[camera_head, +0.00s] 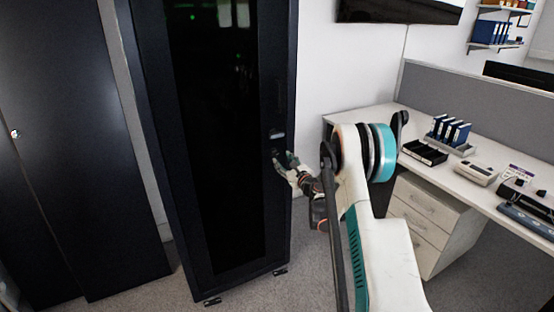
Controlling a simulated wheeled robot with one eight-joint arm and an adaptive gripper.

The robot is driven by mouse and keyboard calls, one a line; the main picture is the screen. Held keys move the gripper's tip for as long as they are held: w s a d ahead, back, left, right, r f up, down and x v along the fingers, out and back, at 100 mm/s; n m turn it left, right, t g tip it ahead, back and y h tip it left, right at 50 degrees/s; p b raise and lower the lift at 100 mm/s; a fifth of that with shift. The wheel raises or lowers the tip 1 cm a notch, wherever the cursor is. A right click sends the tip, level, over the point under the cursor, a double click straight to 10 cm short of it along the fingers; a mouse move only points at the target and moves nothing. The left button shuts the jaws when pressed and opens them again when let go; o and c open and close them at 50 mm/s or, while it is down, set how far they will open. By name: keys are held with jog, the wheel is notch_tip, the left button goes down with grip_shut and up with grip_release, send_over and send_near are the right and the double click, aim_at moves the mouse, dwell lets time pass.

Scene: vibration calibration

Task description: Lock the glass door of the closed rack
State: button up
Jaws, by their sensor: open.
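The tall black rack (280,220) stands upright in the middle of the camera_head view. Its dark glass door (225,130) looks closed. A small light-coloured lock or handle part (277,135) sits on the right side of the door frame, with a dark part just below it. My gripper (284,160) is at the right edge of the door, just below the light part. Its jaws are open and point toward the door. I cannot tell whether the fingertips touch the lock. My own white arm hides part of the desk area on the right.
A dark cabinet (75,150) stands to the left. A desk (483,188) with blue binders (450,130), a black tray (424,154) and devices is on the right, with a white drawer unit (428,222) beneath. Grey carpet (245,296) is clear in front of the rack.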

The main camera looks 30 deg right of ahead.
aim_at(276, 154)
jog(key=w+b, duration=0.1)
jog(key=w, duration=0.5)
jog(key=shift+w+a+b, duration=0.15)
jog(key=shift+w+b, duration=0.1)
jog(key=shift+b, duration=0.05)
grip_shut()
